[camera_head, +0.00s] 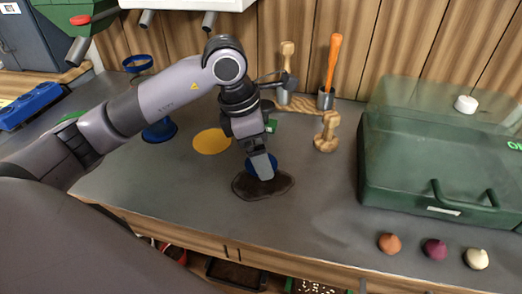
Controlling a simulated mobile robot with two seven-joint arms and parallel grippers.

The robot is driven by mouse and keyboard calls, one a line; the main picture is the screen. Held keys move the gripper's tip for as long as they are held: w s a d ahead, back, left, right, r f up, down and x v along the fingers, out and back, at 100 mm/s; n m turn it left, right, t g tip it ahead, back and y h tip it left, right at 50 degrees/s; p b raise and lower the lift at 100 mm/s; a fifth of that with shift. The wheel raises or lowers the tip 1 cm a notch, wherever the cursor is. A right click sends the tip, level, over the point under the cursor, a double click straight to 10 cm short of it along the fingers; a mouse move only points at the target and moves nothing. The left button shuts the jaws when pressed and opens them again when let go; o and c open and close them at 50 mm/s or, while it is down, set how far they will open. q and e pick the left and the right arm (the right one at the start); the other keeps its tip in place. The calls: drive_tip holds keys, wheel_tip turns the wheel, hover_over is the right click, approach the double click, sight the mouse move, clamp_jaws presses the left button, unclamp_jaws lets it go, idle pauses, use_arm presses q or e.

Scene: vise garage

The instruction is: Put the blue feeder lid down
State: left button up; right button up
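The blue feeder lid (250,163) is a small blue disc, partly hidden by my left gripper's fingers. My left gripper (263,174) points down over the dark brown irregular patch (248,190) on the grey workbench, and appears shut on the lid. The lid is at or just above the patch; I cannot tell whether it touches. A feeder with a blue base (160,131) and a blue upper rim (138,63) stands to the left, partly hidden by my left arm. My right gripper is not in view.
A yellow disc (211,141) lies left of the patch. A wooden dumbbell-shaped piece (327,133) and an orange-handled tool (334,63) stand behind. A green case (430,162) fills the right, with several small cones (389,243) before it. The bench is clear between patch and case.

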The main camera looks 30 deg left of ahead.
sight(246, 164)
use_arm(q)
drive_tip(key=v, duration=1.1)
drive_tip(key=shift+p, duration=0.3)
